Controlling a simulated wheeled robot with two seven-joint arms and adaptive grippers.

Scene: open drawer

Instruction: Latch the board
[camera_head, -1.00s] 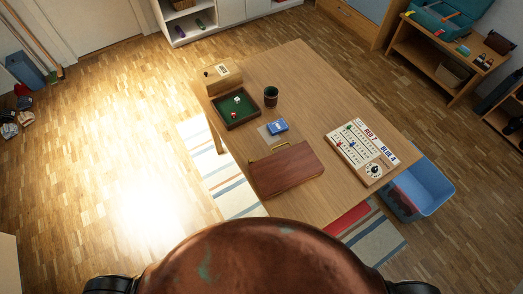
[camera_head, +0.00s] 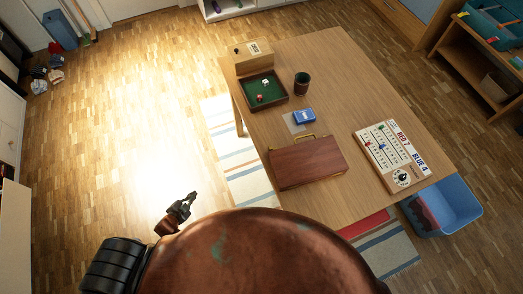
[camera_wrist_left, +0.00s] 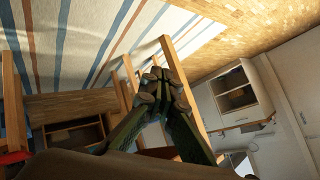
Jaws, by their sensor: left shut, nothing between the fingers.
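The board appears to be the closed reddish-brown wooden case (camera_head: 307,163) lying flat near the front edge of the table. A brass-coloured bar or handle (camera_head: 293,143) shows along its far edge; any latch is too small to make out. My left gripper (camera_head: 187,203) is over the floor, left of the table and apart from the case. In the left wrist view its fingers (camera_wrist_left: 158,84) are shut with nothing between them. My right gripper is not in view.
On the wooden table (camera_head: 340,80) stand a green-lined dice tray (camera_head: 281,97), a dark cup (camera_head: 302,84), a blue card pack (camera_head: 304,116) and a white scoreboard (camera_head: 384,147). A blue bin (camera_head: 459,205) stands right of the table.

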